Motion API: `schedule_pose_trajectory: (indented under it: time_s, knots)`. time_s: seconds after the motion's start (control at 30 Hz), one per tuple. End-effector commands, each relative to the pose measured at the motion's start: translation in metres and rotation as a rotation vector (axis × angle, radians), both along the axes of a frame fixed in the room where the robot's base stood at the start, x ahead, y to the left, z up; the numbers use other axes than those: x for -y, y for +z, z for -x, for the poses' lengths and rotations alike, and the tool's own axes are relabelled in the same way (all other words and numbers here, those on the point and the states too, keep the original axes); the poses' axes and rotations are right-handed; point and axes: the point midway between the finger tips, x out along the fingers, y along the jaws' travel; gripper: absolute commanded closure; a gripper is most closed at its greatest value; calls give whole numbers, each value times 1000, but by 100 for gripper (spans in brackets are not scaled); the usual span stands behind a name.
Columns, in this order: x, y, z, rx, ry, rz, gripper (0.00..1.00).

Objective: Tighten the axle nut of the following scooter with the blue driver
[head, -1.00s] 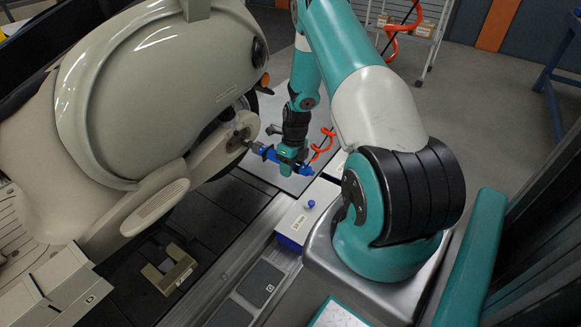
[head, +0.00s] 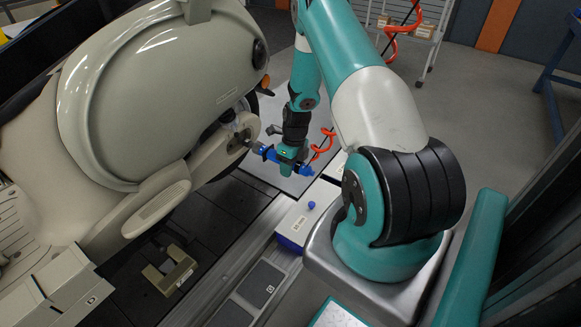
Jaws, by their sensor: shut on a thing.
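A cream scooter (head: 130,95) fills the left of the head view, its rear swingarm end and axle toward my arm. The axle nut itself is too small to make out, at the tip of the driver. My gripper (head: 290,158) is shut on the blue driver (head: 268,153). The driver lies roughly level, its nose pointing left at the swingarm end (head: 240,130). The tip appears to meet the axle area; I cannot tell whether it is seated on the nut. An orange coiled hose (head: 323,145) runs from the driver's rear.
A white box with a blue knob (head: 307,217) stands below the gripper beside the conveyor's edge rail. Dark slats (head: 215,205) lie under the scooter, with a beige block (head: 170,272) on them. A grey cart (head: 410,28) stands far back on open floor.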

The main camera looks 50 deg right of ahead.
Motion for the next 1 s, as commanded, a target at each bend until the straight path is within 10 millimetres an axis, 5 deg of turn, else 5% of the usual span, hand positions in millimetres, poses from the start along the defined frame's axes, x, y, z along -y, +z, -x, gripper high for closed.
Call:
schedule_pose_trajectory:
  time_s: [1.0]
  knots:
    - [-1, 0, -14, 3, 0, 0, 98]
